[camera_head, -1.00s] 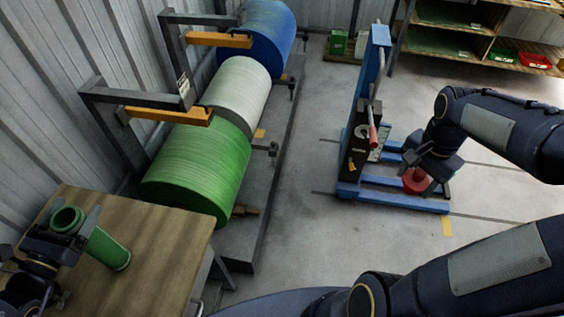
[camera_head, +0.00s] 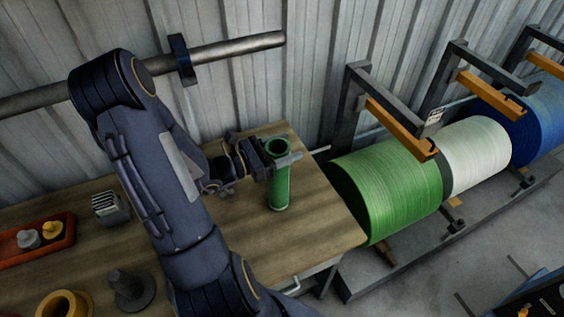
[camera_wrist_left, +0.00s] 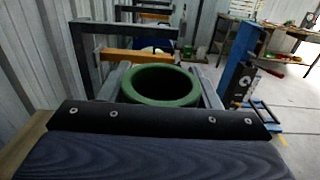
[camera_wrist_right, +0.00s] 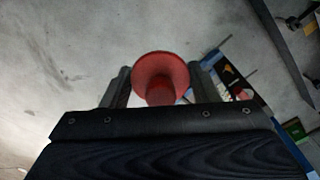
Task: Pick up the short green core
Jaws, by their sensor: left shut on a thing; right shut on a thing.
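The green core (camera_head: 281,188), a hollow tube, is upright at the right end of the wooden table (camera_head: 325,235). I cannot tell whether its bottom touches the tabletop. My left gripper (camera_head: 281,160) is shut on it near the top, coming from the left. In the left wrist view the core's open green rim (camera_wrist_left: 160,84) sits between the two fingers. My right gripper (camera_wrist_right: 163,85) is outside the head view. In the right wrist view it is shut on a red flared piece (camera_wrist_right: 161,70), above a grey floor.
Right of the table stand the green roll (camera_head: 390,190), white roll (camera_head: 475,158) and blue roll (camera_head: 540,120) on a rack with orange arms. On the table are a red tray (camera_head: 35,245), a yellow ring (camera_head: 63,305) and a dark flanged piece (camera_head: 130,290). A wall is close behind.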

